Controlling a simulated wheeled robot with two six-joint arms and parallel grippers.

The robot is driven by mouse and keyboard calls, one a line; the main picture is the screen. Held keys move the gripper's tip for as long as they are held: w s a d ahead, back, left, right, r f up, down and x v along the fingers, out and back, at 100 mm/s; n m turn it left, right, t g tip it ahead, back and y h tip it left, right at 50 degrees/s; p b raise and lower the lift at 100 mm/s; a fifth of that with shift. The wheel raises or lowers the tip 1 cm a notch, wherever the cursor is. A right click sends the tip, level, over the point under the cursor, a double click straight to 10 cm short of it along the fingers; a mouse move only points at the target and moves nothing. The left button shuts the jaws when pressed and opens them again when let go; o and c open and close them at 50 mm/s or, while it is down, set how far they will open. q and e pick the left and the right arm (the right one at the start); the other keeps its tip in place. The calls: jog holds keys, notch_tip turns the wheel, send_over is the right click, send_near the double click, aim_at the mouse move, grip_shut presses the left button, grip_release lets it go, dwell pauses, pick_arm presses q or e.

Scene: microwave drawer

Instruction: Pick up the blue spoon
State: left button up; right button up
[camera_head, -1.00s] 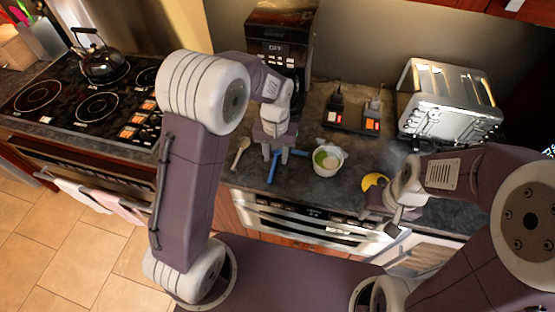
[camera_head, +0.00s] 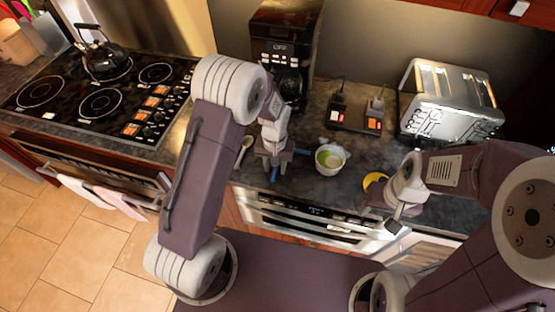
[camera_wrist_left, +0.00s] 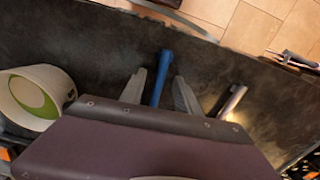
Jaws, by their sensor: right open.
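The blue spoon (camera_wrist_left: 162,78) lies on the dark counter. In the left wrist view its handle runs between the two fingers of my left gripper (camera_wrist_left: 160,90), with a gap on either side. My left gripper (camera_head: 274,168) is open and low over the spoon, hiding most of it in the head view. Whether the fingertips touch the counter is unclear. My right gripper (camera_head: 394,216) is open near the counter's front edge, away from the spoon.
A white bowl with green inside (camera_head: 330,157) stands close right of my left gripper. A coffee maker (camera_head: 285,45) stands behind, a toaster (camera_head: 447,104) at the right. A yellow item (camera_head: 375,183) lies near my right gripper.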

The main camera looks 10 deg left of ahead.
pick_arm(q)
jog(key=shift+f, duration=0.2)
grip_shut()
jog(key=shift+r, duration=0.15)
